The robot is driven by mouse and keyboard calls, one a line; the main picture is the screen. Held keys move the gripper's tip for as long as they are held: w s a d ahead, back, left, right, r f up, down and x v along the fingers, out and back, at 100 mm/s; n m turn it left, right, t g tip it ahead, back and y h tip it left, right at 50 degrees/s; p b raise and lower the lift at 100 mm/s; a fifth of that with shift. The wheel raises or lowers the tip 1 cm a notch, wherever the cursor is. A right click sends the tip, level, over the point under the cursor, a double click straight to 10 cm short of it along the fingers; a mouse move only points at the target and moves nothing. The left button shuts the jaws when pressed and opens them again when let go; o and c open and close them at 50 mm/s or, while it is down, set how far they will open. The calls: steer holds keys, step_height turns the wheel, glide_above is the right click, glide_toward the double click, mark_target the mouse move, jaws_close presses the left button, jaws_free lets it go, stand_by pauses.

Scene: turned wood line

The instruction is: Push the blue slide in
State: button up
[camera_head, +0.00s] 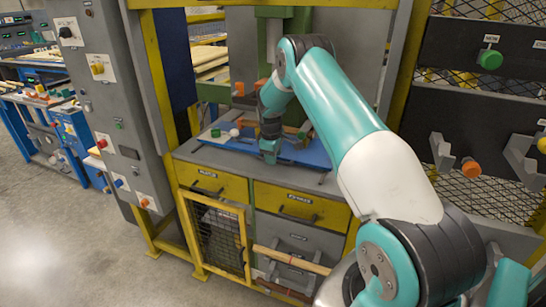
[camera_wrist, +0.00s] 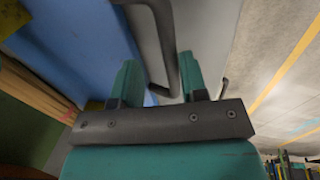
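The blue slide (camera_head: 316,157) lies flat on the grey bench top inside the yellow-framed station. My arm hides part of it. My gripper (camera_head: 269,152) points down at the slide's front edge. In the wrist view a broad blue surface (camera_wrist: 75,45), which looks like the slide, fills the upper left. A bent dark grey handle bar (camera_wrist: 168,45) runs down between the two teal fingers of my gripper (camera_wrist: 158,72). The fingers are apart, with a gap around the bar. Whether either finger touches it is unclear.
A green block (camera_head: 215,132) and a white ball (camera_head: 234,132) sit at the slide's left. Below the bench are yellow drawers (camera_head: 222,181) with handles and a mesh door (camera_head: 222,238). A grey control cabinet (camera_head: 118,100) stands left. Open floor (camera_head: 70,230) lies front left.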

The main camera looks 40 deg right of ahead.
steer(key=shift+a, duration=0.25)
steer(key=shift+a+r, duration=0.15)
steer(key=shift+r, duration=0.3)
step_height(320, 180, up, 16)
steer(key=s+a+b, duration=0.1)
steer(key=a+b, duration=0.1)
steer(key=b, duration=0.1)
steer(key=shift+s+a, duration=0.15)
steer(key=shift+a, duration=0.15)
